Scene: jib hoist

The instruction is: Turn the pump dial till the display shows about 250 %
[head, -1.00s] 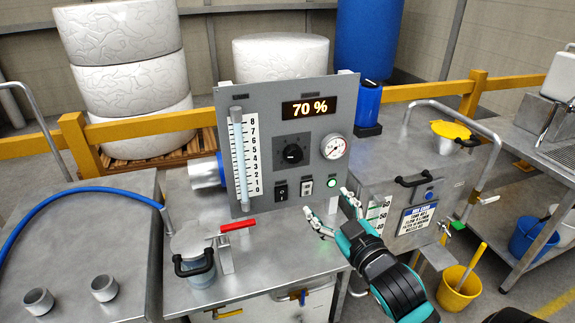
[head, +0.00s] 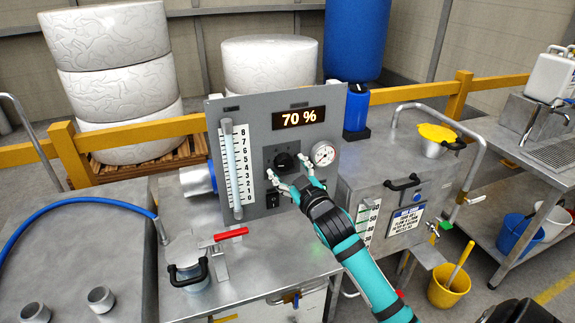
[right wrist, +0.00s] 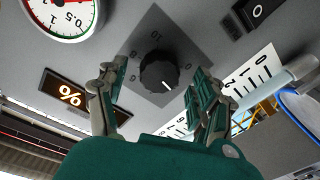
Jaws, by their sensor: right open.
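The pump dial (head: 284,161) is a black round knob on a dark square plate on the grey upright panel (head: 215,108). The display (head: 299,118) above it reads 70 %. My right gripper (head: 286,172) is open just in front of and slightly below the dial, its fingers apart. In the right wrist view the dial (right wrist: 159,72) sits between the two spread fingers, with clear gaps on both sides, so they seem not to touch it. A white pointer line shows on the knob. My left gripper is in neither view.
On the panel, a level tube with a number scale (head: 240,165) stands left of the dial, a round gauge (head: 323,153) right of it, and a black switch (head: 272,198) below.

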